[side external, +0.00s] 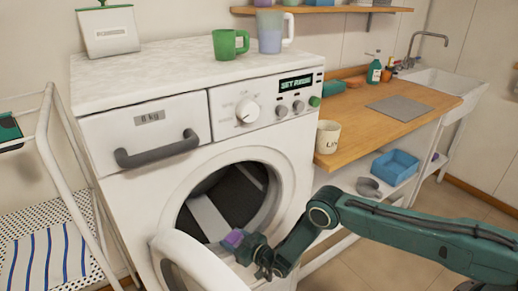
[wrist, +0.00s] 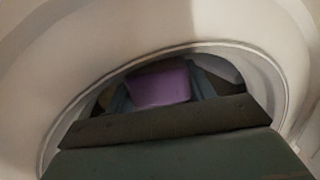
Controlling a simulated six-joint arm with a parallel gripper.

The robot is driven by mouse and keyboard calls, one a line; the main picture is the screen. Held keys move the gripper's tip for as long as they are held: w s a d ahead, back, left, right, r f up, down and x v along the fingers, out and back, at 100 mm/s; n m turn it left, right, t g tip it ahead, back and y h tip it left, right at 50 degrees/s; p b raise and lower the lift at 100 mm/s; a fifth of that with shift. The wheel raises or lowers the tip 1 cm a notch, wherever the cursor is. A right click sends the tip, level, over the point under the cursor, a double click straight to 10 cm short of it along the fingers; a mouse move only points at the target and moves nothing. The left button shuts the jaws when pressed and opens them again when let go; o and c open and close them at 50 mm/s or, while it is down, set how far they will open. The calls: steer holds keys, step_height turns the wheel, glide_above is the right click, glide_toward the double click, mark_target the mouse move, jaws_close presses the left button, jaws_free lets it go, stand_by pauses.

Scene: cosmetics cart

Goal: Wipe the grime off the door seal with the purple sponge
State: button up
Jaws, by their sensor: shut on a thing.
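The purple sponge (side external: 234,239) is in my gripper (side external: 243,246), at the lower edge of the washing machine's round opening, beside the open door (side external: 193,267). In the wrist view the sponge (wrist: 160,86) sits between the two fingers of my gripper (wrist: 161,92), which is shut on it. The grey door seal (side external: 273,198) rings the opening; its lower part is partly hidden by the door and gripper. I cannot tell whether the sponge touches the seal. I cannot make out grime on it in either view.
A wooden counter (side external: 432,99) with a cream mug (side external: 327,137) stands to the right. A white cart (side external: 45,145) stands at the left.

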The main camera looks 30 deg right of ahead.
steer(key=shift+a+f, duration=0.1)
steer(key=shift+a, duration=1.15)
steer(key=shift+d, duration=2.05)
steer(key=shift+a+r, duration=0.1)
steer(key=shift+r, duration=3.95)
